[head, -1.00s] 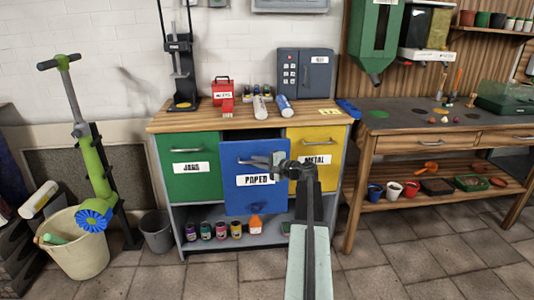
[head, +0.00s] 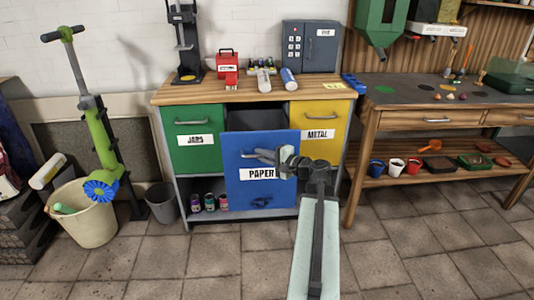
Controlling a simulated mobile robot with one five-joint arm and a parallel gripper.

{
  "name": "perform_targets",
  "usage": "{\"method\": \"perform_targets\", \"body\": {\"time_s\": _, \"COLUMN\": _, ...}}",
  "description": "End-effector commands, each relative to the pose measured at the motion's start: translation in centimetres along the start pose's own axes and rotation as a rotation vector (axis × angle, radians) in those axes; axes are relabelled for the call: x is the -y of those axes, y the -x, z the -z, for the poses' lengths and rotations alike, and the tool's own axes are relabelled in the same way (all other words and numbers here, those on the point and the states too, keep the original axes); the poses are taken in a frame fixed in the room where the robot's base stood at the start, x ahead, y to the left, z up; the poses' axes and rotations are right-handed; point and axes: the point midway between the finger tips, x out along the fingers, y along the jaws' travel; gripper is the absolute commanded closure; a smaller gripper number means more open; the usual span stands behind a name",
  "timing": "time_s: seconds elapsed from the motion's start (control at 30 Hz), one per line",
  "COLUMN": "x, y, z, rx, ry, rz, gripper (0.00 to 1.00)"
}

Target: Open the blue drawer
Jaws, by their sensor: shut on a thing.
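The blue drawer (head: 235,190), labelled PAPER, stands pulled out from the cabinet between the green and yellow drawers. Its dark inside shows behind the top edge of its front. My gripper (head: 273,156) is shut on the drawer's handle (head: 256,153), near the upper middle of the blue front. My arm reaches to it from the lower right and hides part of the front's right side. The fingertips are small in this view.
The green drawer (head: 193,158) and yellow drawer (head: 330,143) are shut. A workbench (head: 400,122) stands at the right. A beige bucket (head: 90,230) and a grey bin (head: 162,208) stand at the left. The tiled floor in front is clear.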

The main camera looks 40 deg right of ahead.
Motion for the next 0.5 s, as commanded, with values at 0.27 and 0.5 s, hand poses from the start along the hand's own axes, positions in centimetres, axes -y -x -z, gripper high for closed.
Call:
{"method": "perform_targets", "body": {"time_s": 0.27, "x": 0.11, "y": 0.19, "z": 0.17, "rx": -0.001, "ry": -0.002, "rz": 0.003, "gripper": 0.68}}
{"method": "perform_targets", "body": {"time_s": 0.5, "x": 0.07, "y": 0.3, "z": 0.3, "rx": -0.004, "ry": -0.002, "rz": 0.002, "gripper": 0.68}}
